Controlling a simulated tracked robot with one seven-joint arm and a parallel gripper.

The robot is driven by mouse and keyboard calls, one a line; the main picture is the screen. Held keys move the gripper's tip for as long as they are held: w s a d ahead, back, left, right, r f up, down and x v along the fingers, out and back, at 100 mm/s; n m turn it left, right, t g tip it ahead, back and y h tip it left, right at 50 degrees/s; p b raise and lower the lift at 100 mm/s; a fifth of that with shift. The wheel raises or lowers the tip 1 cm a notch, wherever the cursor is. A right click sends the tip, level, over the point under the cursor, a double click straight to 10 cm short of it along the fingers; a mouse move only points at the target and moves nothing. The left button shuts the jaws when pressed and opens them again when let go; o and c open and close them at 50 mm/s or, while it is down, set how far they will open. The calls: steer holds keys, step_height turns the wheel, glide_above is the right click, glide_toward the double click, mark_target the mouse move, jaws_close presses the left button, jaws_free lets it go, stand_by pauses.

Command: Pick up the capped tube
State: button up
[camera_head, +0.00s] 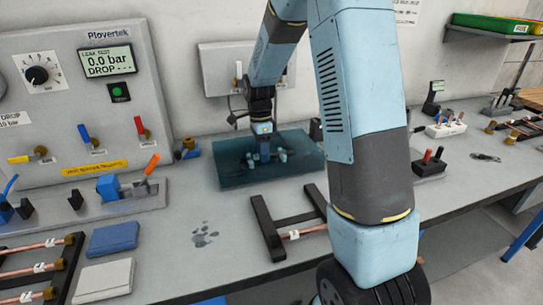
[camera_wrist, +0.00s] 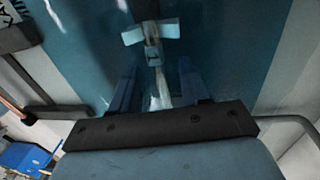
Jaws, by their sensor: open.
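My gripper (camera_head: 265,152) is over the teal, glassy tank (camera_head: 228,183) at the back middle of the bench. In the wrist view the two dark blue fingers of my gripper (camera_wrist: 156,78) stand apart. A pale T-shaped fitting (camera_wrist: 150,33) with a pale strip below it shows between and beyond them; whether it is part of the capped tube, I cannot tell. I cannot tell whether the fingers touch it. A copper tube with a white tag (camera_head: 308,231) lies on a black stand (camera_head: 265,225) in front of the tank, partly hidden by my arm.
Several tagged copper tubes (camera_head: 35,268) lie on a rack at front left. Blue (camera_head: 112,238) and grey (camera_head: 103,280) pads lie beside them. The leak test panel (camera_head: 75,95) stands at back left. A black block with red-topped parts (camera_head: 430,165) is right of my arm.

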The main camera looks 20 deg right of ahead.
jaws_close()
stand_by(0.4)
